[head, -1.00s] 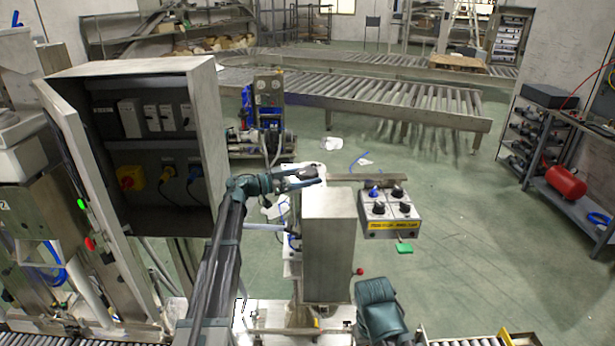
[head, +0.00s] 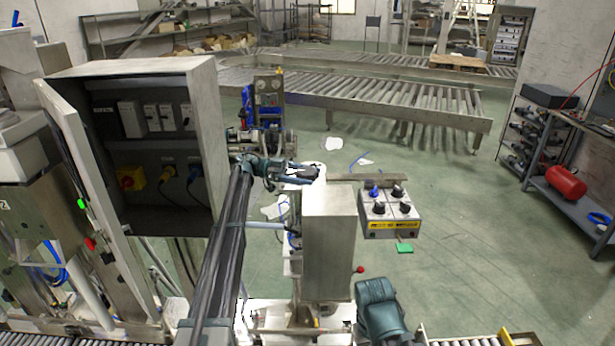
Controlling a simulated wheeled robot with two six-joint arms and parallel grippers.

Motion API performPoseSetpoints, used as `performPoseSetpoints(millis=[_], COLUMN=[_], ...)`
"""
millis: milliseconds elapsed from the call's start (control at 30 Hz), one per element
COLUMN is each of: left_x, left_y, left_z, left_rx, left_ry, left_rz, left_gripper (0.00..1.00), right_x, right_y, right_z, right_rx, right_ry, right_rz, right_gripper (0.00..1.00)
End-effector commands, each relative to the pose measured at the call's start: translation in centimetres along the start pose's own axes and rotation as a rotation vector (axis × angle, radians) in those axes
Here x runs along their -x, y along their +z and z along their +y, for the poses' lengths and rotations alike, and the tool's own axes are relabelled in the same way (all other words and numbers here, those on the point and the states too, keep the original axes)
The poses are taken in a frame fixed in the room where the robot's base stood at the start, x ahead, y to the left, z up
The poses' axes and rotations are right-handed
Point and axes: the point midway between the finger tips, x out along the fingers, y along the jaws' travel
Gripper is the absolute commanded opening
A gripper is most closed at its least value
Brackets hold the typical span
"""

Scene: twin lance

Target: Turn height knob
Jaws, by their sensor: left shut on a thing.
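My left gripper (head: 311,173) is at the top back of a grey steel housing (head: 329,240), near the middle of the head view. It is shut on a small dark knob, taken to be the height knob, which the fingers mostly hide. A white rounded part shows right behind the fingertips. A control box (head: 391,226) on an arm to the right carries one blue knob (head: 374,190) and several black knobs (head: 379,208); my left gripper is apart from it. My right arm shows only as a teal link at the bottom; its gripper is not in view.
An open electrical cabinet (head: 206,130) stands close to the left of my left arm. A red-tipped lever (head: 361,269) sticks out of the housing's right side. A roller conveyor (head: 400,100) runs behind.

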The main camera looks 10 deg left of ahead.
Motion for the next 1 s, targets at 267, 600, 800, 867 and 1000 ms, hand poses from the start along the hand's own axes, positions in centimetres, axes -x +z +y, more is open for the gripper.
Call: performPoseSetpoints(millis=[267,600,800,867,1000], left_x=[0.03,0.00,-0.01,-0.01,-0.02], left_y=[-0.01,-0.02,-0.01,-0.01,-0.22], left_z=[-0.03,-0.01,-0.01,-0.01,-0.01], left_rx=[0.000,0.000,0.000,0.000,0.000], left_ry=[0.032,0.032,0.032,0.032,0.032], left_rz=[0.000,0.000,0.000,0.000,0.000], left_gripper=[0.32,0.90,1.00,1.00,1.00], right_x=[0.01,0.01,0.00,0.01,0.21], right_y=[0.00,0.00,0.00,0.00,0.01], right_z=[0.00,0.00,0.00,0.00,0.02], right_rx=[0.000,0.000,0.000,0.000,0.000], right_ry=[0.000,0.000,0.000,0.000,0.000], right_rz=[0.000,0.000,0.000,0.000,0.000], right_gripper=[0.50,0.50,0.50,0.50,0.50])
